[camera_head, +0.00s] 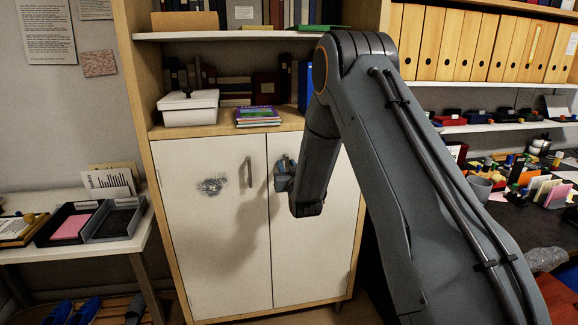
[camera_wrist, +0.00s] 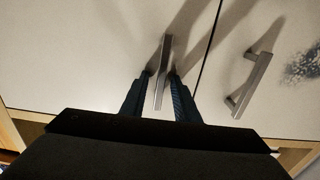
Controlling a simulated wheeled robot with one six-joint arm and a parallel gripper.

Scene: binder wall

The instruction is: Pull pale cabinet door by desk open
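The cabinet has two pale doors, both shut. The right pale door (camera_head: 312,240), on the desk side, has a grey bar handle that shows in the wrist view (camera_wrist: 164,60). My gripper (camera_wrist: 161,74) reaches this handle, with one dark finger on each side of it. A narrow strip of door shows between the fingers and the bar, so the gripper looks open around it. In the head view my gripper (camera_head: 285,172) is at the upper left of that door, and my arm hides the handle. The left pale door (camera_head: 215,240) has its own handle (camera_head: 249,172) and a dark scuff.
A white box (camera_head: 188,107) and a stack of books (camera_head: 257,115) sit on the shelf above the doors. A side table (camera_head: 85,252) with trays is at left. A cluttered dark desk (camera_head: 540,222) stands at right, beyond my arm.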

